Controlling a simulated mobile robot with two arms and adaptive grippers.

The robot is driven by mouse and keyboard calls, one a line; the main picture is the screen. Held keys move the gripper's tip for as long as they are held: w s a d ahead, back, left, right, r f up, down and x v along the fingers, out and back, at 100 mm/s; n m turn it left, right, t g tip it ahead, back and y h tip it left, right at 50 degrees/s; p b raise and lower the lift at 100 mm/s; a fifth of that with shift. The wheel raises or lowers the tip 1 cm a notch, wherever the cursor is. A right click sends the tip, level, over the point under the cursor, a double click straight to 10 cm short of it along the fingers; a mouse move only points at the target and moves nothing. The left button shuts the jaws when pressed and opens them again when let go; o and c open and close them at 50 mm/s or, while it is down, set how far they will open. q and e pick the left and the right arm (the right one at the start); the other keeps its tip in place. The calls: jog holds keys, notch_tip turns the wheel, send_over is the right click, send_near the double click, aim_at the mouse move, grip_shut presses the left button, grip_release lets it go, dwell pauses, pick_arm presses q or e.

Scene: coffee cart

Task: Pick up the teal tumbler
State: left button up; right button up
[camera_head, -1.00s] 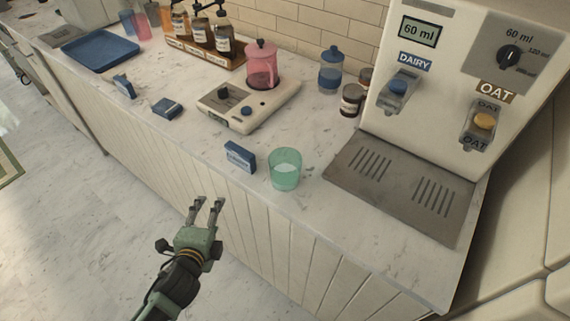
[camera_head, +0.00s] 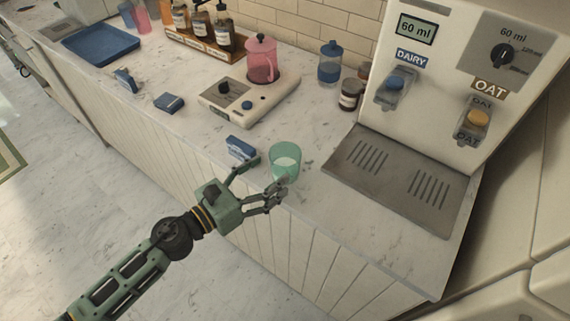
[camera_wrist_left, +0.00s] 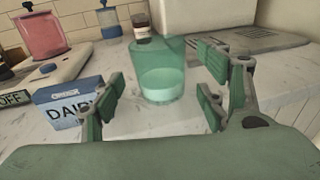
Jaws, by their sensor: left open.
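The teal tumbler (camera_head: 285,160) is translucent and stands upright near the counter's front edge. In the left wrist view the tumbler (camera_wrist_left: 160,75) appears ahead, between and beyond my finger pads, with a paler lower part. My left gripper (camera_head: 262,176) is open and close in front of the tumbler; one finger points toward its left side and the other overlaps its lower right side in the head view. In the left wrist view the two fingers of the gripper (camera_wrist_left: 160,103) are spread wide with nothing between the pads. My right gripper is not in view.
A blue dairy box (camera_head: 241,149) stands just left of the tumbler, near my left finger. The dispenser's grey drip tray (camera_head: 395,187) is to the right. A scale (camera_head: 248,100) with a pink pitcher (camera_head: 262,62) and a dark jar (camera_head: 350,94) stand behind.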

aim_at(295, 155)
pick_arm(q)
jog(key=p+x, duration=0.2)
jog(key=x, duration=0.3)
jog(key=shift+w+d, duration=0.25)
jog(key=shift+w+d+f, duration=0.15)
jog(key=shift+w+d, duration=0.1)
jog(key=shift+c, duration=0.9)
jog(key=c, duration=1)
